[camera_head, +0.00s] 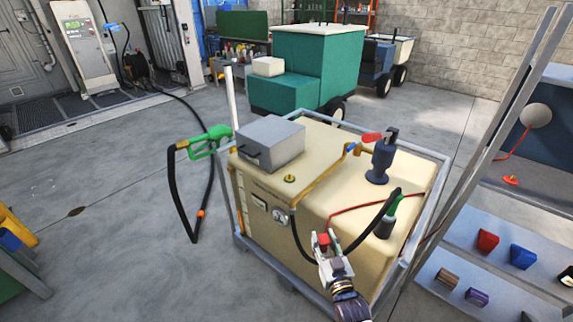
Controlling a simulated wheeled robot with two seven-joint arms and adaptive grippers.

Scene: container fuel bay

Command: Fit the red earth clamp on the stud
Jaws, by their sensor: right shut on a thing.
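My right gripper (334,266) reaches in from the bottom, over the near side of the cream fuel tank (265,192). It is shut on a small red piece (323,241), which appears to be the red earth clamp. A thin red cable (355,207) runs from near the clamp across the tank top towards the right. A small brass fitting (290,178) stands on the tank top, left of and beyond the gripper. I cannot tell whether it is the stud. The clamp is apart from this fitting. The gripper partly hides the clamp. My left gripper is not in view.
A grey metal frame surrounds the tank. A green nozzle (207,141) hangs at the left. Coloured blocks (487,241) lie on the right shelf. The left floor is mostly clear.

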